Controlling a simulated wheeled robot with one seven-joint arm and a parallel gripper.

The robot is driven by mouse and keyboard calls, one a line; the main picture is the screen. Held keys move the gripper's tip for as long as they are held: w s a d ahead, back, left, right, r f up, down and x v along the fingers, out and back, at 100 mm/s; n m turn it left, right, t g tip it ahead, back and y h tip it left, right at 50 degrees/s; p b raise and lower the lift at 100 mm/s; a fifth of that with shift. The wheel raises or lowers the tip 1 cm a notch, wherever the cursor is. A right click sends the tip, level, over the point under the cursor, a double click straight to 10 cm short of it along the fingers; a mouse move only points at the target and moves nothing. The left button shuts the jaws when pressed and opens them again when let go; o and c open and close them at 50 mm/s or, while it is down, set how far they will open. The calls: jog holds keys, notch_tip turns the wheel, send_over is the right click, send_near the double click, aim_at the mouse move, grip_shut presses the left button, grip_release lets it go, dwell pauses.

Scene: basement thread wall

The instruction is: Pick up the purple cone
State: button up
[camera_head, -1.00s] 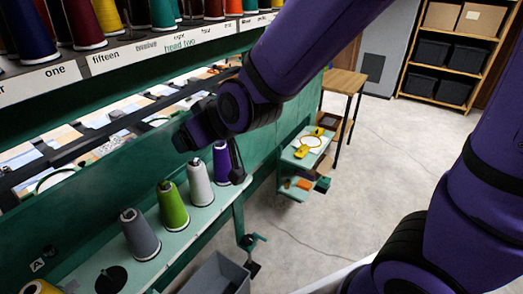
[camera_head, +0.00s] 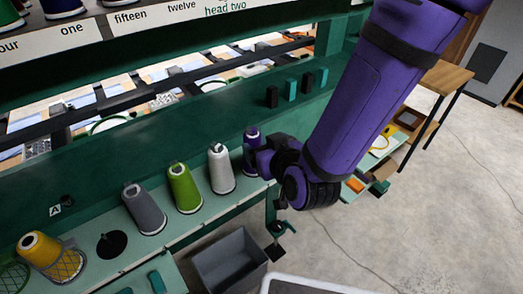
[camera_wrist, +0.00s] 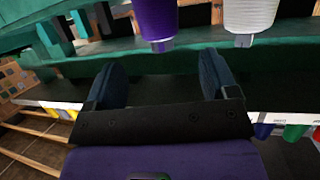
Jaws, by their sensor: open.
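The purple cone (camera_head: 251,137) stands upright at the right end of a row of cones on the pale green shelf, with its lower part partly hidden by my gripper (camera_head: 264,160). My gripper is right beside it in the head view. In the wrist view, which looks upside down, my gripper (camera_wrist: 160,75) is open and empty, its two dark fingers apart. The purple cone (camera_wrist: 158,20) lies beyond the fingertips, roughly centred between them, and is cut off by the top edge. I see no contact in the wrist view.
A white cone (camera_head: 221,169) stands close left of the purple one; green (camera_head: 184,188) and grey (camera_head: 144,208) cones follow. A yellow cone (camera_head: 40,250) leans in a mesh holder. A grey bin (camera_head: 230,263) sits below. Above is a labelled rack (camera_head: 110,28).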

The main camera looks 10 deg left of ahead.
aim_at(256, 141)
jog(key=x, duration=0.3)
jog(key=shift+w+a+f, duration=0.1)
jog(key=shift+w+f, duration=0.05)
jog(key=shift+f+x, duration=0.15)
jog(key=shift+x, duration=1.1)
jog(key=shift+f+x, duration=0.15)
jog(key=shift+x, duration=1.1)
jog(key=shift+r, duration=0.1)
jog(key=c, duration=1.3)
